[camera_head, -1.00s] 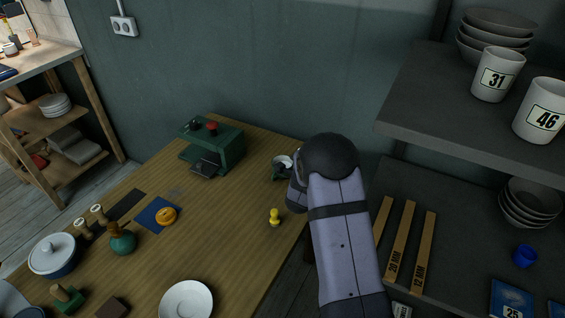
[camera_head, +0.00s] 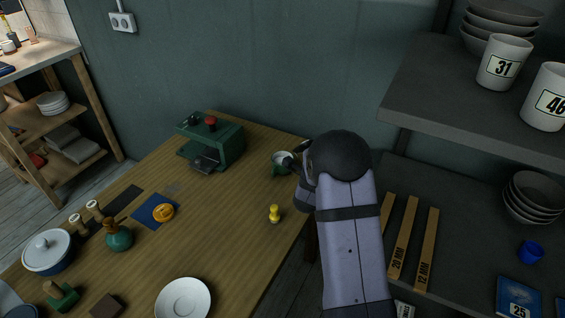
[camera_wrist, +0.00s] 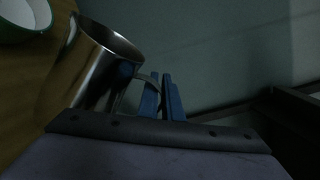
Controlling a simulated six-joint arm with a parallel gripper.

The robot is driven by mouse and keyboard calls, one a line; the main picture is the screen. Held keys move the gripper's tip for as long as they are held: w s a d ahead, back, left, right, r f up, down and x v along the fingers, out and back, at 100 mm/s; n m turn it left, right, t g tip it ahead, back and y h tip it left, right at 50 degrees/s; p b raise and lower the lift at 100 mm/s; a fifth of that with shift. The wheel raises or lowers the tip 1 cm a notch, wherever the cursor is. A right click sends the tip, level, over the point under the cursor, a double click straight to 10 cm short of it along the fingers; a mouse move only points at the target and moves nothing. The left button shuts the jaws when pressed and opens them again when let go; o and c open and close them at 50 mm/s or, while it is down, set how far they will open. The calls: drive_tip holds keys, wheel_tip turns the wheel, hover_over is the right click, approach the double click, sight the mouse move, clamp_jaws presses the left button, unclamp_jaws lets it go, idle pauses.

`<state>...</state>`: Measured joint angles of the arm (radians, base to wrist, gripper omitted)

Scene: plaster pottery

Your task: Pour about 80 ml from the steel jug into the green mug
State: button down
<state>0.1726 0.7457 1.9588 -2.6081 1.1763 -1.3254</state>
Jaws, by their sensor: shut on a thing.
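The steel jug (camera_wrist: 98,68) is in the left half of the wrist view, its mouth showing as a dark opening. Its fill level is too dark to tell. My gripper (camera_wrist: 163,92) is shut on the jug's handle at the jug's right side. The green mug (camera_wrist: 22,22), white inside, is at the upper left corner of the wrist view, partly cut off and apart from the jug in the picture. In the head view the mug (camera_head: 283,158) stands near the table's far right edge, just left of my arm. My arm hides most of the jug and gripper there.
A green machine (camera_head: 211,140) stands left of the mug on the wooden table (camera_head: 236,197). A small yellow object (camera_head: 274,213) stands nearer the front. The wall is close behind, and a dark shelf (camera_head: 462,103) with numbered cups is to the right.

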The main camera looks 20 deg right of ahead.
drive_tip(key=s+d+f+m+b, duration=0.4)
drive_tip(key=d+m+b, duration=0.1)
drive_tip(key=b, duration=0.5)
drive_tip(key=shift+f+m+b, duration=0.3)
drive_tip(key=shift+f+m, duration=0.05)
drive_tip(key=shift+m, duration=0.45)
drive_tip(key=shift+s, duration=0.15)
